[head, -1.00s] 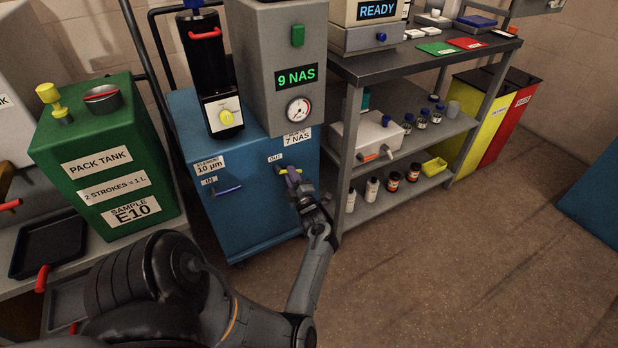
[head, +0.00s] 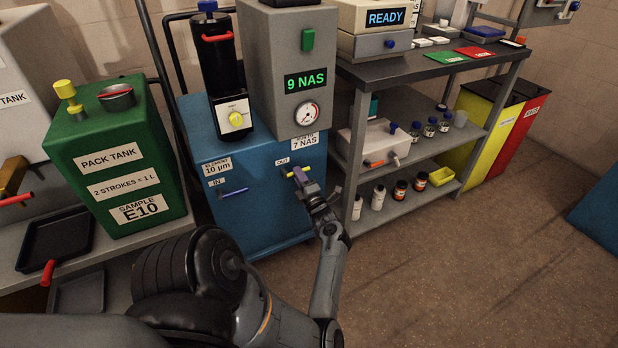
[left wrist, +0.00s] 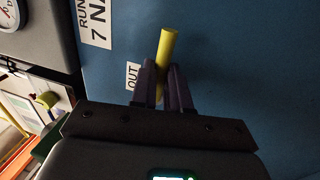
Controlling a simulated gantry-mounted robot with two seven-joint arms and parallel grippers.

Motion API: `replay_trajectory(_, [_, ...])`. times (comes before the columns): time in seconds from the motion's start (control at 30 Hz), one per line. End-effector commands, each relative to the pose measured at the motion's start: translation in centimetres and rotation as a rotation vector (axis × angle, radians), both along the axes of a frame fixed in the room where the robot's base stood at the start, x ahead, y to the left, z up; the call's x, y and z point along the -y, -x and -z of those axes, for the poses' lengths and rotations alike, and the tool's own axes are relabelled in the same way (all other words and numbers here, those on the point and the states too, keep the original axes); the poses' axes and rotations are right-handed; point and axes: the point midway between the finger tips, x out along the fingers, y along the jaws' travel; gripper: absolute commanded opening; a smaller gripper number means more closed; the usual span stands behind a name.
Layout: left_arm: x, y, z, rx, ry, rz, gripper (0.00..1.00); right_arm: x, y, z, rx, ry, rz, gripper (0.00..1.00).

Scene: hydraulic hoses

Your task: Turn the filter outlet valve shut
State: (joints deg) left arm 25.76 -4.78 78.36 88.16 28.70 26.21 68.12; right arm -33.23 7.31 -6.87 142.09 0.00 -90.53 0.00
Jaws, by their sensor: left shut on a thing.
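The filter outlet valve has a yellow lever (head: 289,175) beside the OUT label on the front of the blue filter cart (head: 262,215). My left gripper (head: 301,176) reaches it from the front right, and its purple fingers are shut on the lever. In the left wrist view, the yellow lever (left wrist: 167,46) stands up between the two fingers (left wrist: 163,75), its free end sticking out past them. The valve body behind the fingers is hidden. My right gripper is not in view.
A grey unit (head: 290,60) reading 9 NAS, with a gauge (head: 307,113), stands on the cart. The green pack tank (head: 118,165) is to the left. A shelved bench (head: 425,155) with bottles stands close on the right. The floor in front is clear.

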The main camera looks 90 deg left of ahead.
Motion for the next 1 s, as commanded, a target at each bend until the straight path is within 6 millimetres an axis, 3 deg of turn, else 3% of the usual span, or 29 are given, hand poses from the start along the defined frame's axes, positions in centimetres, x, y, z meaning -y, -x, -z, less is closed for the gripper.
replay_trajectory(0.17, [0.0, 0.2, -0.1, 0.002, -0.003, -0.004, 0.00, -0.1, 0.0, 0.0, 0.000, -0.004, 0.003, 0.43])
replay_trajectory(0.2, [0.0, 0.2, -0.1, 0.002, -0.003, -0.004, 0.18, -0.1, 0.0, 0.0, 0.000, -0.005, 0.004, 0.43])
replay_trajectory(0.37, [0.0, 0.1, -0.1, 0.001, -0.001, -0.003, 0.41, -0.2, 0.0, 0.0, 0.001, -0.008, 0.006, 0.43])
replay_trajectory(0.73, [0.4, -0.2, 0.0, 0.000, 0.001, 0.000, 0.41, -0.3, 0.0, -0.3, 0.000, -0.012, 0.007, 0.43])
replay_trajectory(1.0, [3.7, -1.6, 0.5, 0.001, 0.004, 0.001, 0.41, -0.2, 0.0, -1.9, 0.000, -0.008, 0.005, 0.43])
